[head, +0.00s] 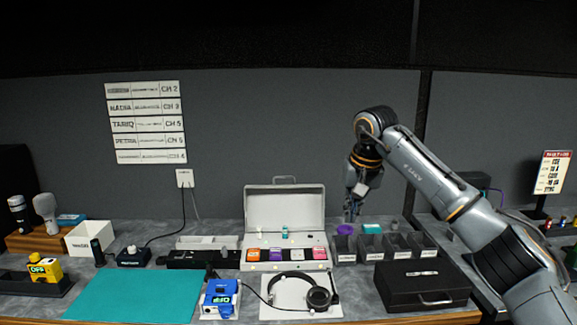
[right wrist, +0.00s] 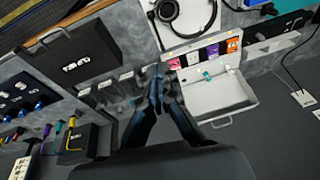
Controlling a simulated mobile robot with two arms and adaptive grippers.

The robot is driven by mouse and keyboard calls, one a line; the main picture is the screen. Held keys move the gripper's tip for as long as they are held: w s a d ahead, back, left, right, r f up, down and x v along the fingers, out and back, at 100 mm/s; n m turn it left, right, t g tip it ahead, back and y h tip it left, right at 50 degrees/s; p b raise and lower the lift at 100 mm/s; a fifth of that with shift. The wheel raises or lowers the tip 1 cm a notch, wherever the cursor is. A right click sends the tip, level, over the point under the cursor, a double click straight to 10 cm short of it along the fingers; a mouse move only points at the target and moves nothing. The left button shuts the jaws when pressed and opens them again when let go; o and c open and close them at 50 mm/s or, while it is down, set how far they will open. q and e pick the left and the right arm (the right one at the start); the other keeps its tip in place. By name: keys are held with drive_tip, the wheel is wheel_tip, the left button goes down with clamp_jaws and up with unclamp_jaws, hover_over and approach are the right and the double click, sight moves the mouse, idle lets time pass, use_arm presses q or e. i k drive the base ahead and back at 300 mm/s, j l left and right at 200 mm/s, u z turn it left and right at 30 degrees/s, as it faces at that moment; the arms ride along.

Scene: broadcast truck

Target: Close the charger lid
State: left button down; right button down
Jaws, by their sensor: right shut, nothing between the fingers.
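The charger (head: 286,255) is a light grey case on the counter, holding several coloured packs in a row. Its lid (head: 284,213) stands open and upright at the back, with a handle on top. The charger also shows in the right wrist view (right wrist: 217,95), lid toward the bottom. My right gripper (head: 351,214) is shut and empty, pointing down just right of the raised lid and apart from it, above the small bins. In the right wrist view its fingers (right wrist: 160,75) are together, left of the case. My left gripper is in neither view.
Headphones (head: 318,297) lie on a white pad in front of the charger, beside a blue device (head: 221,297). A black case (head: 423,284) is at right, dark bins (head: 397,247) behind it. A teal mat (head: 135,296) covers the left front.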

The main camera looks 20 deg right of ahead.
sight(299, 207)
drive_tip(key=i, duration=1.7)
